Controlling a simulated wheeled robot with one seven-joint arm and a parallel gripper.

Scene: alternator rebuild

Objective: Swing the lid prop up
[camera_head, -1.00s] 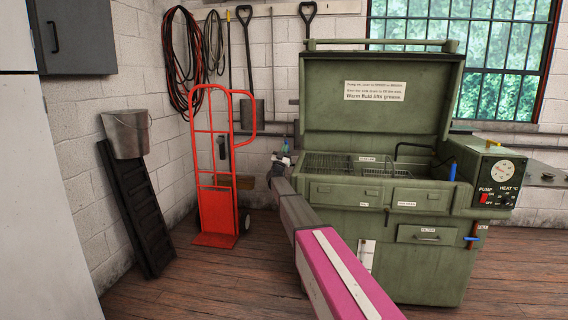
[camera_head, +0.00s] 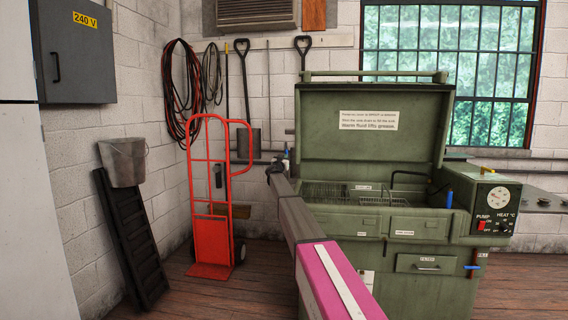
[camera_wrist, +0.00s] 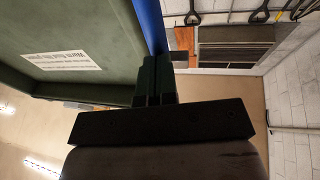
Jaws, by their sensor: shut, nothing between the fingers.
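The green parts washer stands at right with its lid (camera_head: 375,120) open and tilted back. A blue bar (camera_wrist: 149,22), which looks like the lid prop, runs along the lid's edge in the wrist view. My gripper (camera_head: 284,155) is at the washer's left side, beside the lid's lower left corner. In the wrist view the fingers of my gripper (camera_wrist: 155,70) are shut with nothing between them. Their tips are right by the blue bar; I cannot tell if they touch it. The bar's lower end is hidden behind the fingers.
A red hand truck (camera_head: 209,200) stands left of my arm. A bucket (camera_head: 123,162) and a black ramp (camera_head: 130,240) are by the left wall. The washer's control box (camera_head: 492,203) is at its right. Wooden floor is clear between hand truck and washer.

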